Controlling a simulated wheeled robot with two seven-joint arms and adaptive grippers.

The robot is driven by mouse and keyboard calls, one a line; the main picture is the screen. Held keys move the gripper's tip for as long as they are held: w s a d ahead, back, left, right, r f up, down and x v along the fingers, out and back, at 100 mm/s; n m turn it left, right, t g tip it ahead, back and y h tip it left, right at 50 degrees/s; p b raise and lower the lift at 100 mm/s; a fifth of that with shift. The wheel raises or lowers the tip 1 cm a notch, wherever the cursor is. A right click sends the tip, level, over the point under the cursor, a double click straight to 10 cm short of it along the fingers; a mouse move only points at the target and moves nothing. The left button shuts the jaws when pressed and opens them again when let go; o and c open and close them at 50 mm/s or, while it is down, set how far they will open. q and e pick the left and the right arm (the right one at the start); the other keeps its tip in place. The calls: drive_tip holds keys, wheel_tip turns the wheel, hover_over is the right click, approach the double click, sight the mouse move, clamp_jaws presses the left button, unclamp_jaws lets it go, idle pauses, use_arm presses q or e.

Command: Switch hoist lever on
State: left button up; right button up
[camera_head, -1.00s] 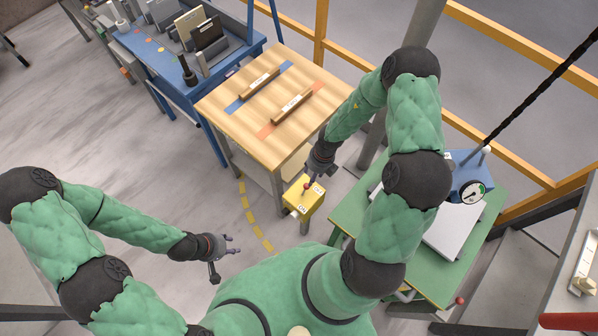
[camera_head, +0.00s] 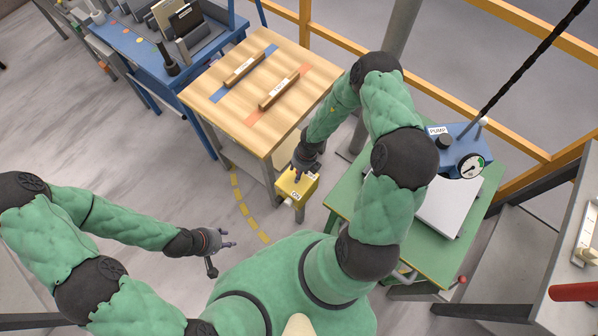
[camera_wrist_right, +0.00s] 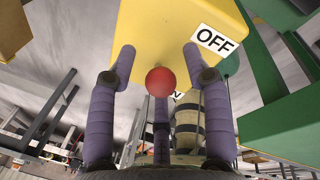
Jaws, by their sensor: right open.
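In the right wrist view the box (camera_wrist_right: 170,30) fills the top, with an OFF label. The lever's red ball knob (camera_wrist_right: 160,82) sits between the spread purple fingers of my right gripper (camera_wrist_right: 158,62). The fingers are open around the knob, not closed on it. In the head view my right gripper (camera_head: 304,168) hides part of the box. My left gripper (camera_head: 228,241) is open and empty over the floor.
A wooden table (camera_head: 225,85) with two labelled bars stands behind the box. A green table (camera_head: 345,195) with a blue pump unit (camera_head: 455,150) is at right. A blue bench (camera_head: 145,50) is at upper left. Floor near my left gripper is clear.

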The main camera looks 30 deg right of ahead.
clamp_jaws()
drive_tip(key=shift+w, duration=0.1)
